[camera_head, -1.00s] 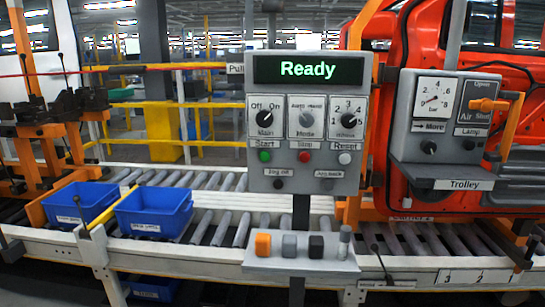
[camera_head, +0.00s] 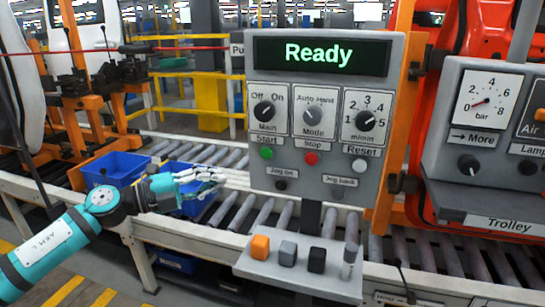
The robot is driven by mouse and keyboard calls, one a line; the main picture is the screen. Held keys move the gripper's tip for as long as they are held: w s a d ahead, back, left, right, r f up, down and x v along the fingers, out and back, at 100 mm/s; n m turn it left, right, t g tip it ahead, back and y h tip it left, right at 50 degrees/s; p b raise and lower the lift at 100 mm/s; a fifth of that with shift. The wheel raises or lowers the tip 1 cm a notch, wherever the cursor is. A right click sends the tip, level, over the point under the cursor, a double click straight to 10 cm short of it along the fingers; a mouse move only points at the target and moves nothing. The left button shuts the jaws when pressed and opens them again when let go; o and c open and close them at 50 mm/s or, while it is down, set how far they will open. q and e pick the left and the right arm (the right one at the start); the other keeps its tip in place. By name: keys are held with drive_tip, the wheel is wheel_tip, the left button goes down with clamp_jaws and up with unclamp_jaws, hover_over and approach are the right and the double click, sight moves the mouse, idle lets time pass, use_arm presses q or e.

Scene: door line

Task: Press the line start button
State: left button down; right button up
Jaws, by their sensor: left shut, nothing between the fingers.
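The grey control panel (camera_head: 320,115) stands in the middle, its green screen (camera_head: 320,53) reading "Ready". The green start button (camera_head: 266,153) is at the left of its button row, with the red stop button (camera_head: 311,158) and the white reset button (camera_head: 359,165) to its right. Above them are the Main, Mode and m/min dials. My left gripper (camera_head: 222,178) is shut and empty, to the left of the panel and a little lower than the start button, apart from it in the picture. My right gripper is not in view.
A shelf (camera_head: 300,276) under the panel holds an orange block (camera_head: 260,247), dark blocks and a grey cylinder. Blue bins (camera_head: 115,168) sit on the roller conveyor (camera_head: 240,212) behind my left arm. A trolley panel (camera_head: 490,130) with a gauge stands at the right.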

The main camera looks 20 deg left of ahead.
sight(267, 152)
use_arm(q)
drive_tip(key=shift+w+a+p+x, duration=0.35)
drive_tip(key=shift+p+x, duration=0.65)
drive_tip(key=shift+x, duration=1.05)
drive_tip(key=shift+w+a+p+x, duration=0.4)
drive_tip(key=shift+p+x, duration=0.55)
drive_tip(key=shift+x, duration=1.1)
drive_tip(key=shift+w+a+p+x, duration=0.35)
drive_tip(key=shift+p+x, duration=0.65)
drive_tip(key=shift+x, duration=1.05)
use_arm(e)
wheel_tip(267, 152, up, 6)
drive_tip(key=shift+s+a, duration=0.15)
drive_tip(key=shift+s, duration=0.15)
use_arm(q)
drive_tip(key=shift+d, duration=0.1)
